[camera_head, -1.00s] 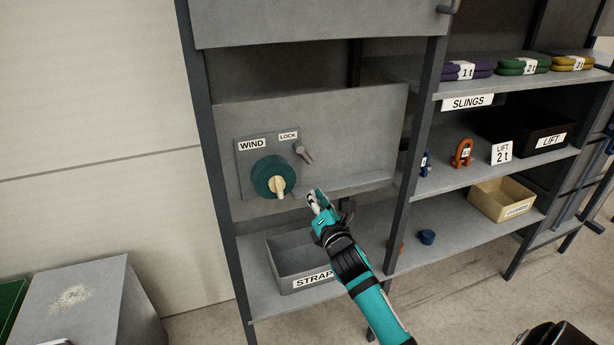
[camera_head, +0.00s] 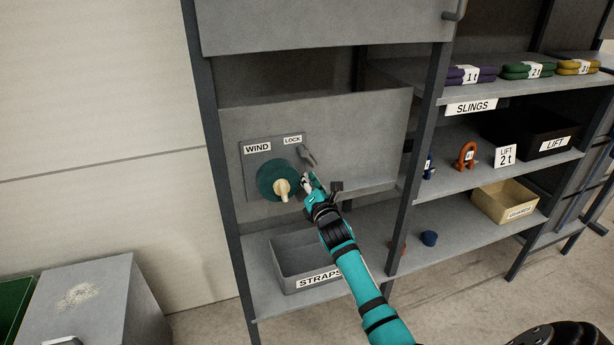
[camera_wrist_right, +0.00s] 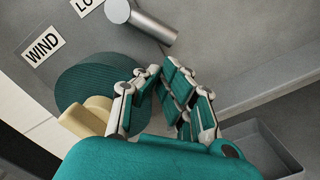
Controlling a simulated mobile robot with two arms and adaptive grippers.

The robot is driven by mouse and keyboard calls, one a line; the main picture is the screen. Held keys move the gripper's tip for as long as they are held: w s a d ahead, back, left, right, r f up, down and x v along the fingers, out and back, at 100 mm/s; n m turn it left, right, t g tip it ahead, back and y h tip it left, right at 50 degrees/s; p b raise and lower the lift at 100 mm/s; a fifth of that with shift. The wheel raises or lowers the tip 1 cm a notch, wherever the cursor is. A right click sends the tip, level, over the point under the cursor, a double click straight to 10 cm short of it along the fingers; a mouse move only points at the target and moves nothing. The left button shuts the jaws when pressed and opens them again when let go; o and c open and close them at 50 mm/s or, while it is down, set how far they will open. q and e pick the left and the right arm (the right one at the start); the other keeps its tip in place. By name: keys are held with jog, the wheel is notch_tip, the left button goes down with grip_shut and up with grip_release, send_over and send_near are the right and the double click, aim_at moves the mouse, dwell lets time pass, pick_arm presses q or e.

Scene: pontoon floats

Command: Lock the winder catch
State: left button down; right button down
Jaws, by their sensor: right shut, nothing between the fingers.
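The winder catch is a grey lever (camera_head: 308,157) below the LOCK label (camera_head: 292,140) on the grey panel. In the right wrist view the catch (camera_wrist_right: 150,25) is a grey cylinder ahead of the fingers, apart from them in that picture. The winder (camera_head: 270,181) is a teal round knob with a cream handle (camera_head: 282,190), left of the catch; its teal disc (camera_wrist_right: 85,85) also shows in the right wrist view. My right gripper (camera_head: 308,182) is shut and empty, just below the catch and right of the winder. Whether it touches either cannot be told. My left gripper is not in view.
A grey STRAPS bin (camera_head: 310,284) stands on the shelf below my right arm. A dark rack post (camera_head: 408,190) rises right of the panel. Shelves with slings (camera_head: 470,74) and a yellow bin (camera_head: 500,207) lie further right.

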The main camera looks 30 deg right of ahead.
jog(key=shift+w+d, duration=0.15)
jog(key=shift+w, duration=0.35)
jog(key=shift+s+d+n, duration=0.1)
jog(key=shift+d+n, duration=0.15)
jog(key=shift+n, duration=0.15)
